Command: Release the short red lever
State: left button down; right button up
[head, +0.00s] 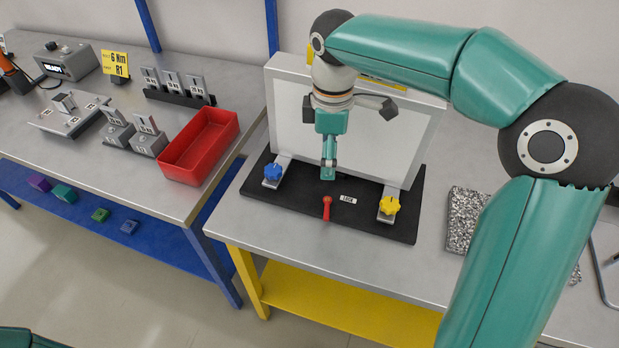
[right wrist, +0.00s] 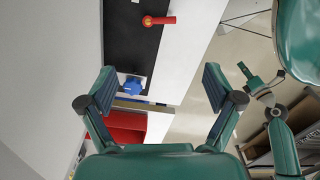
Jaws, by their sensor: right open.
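The short red lever (head: 327,208) sits on the black base plate (head: 262,193) in front of a white panel (head: 345,125). Its handle points to the table's front edge, beside a small white label (head: 348,200). In the right wrist view the lever (right wrist: 160,20) lies near the top, away from the fingers. My right gripper (head: 328,172) is above the plate, behind the lever and apart from it. In the right wrist view my right gripper (right wrist: 158,88) is open and empty. A small gripper, apparently my left one (right wrist: 258,85), shows at the right; its opening is unclear.
A blue knob (head: 273,172) and a yellow knob (head: 389,206) flank the lever on the plate. A red bin (head: 222,125) stands on the left bench. A speckled grey block (head: 462,215) lies right of the plate. The table strip before the plate is clear.

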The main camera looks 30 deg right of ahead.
send_over(327, 207)
notch_tip(327, 207, down, 6)
notch_tip(327, 207, down, 10)
jog(key=shift+f, duration=0.15)
pick_arm(q)
jog(key=shift+r, duration=0.4)
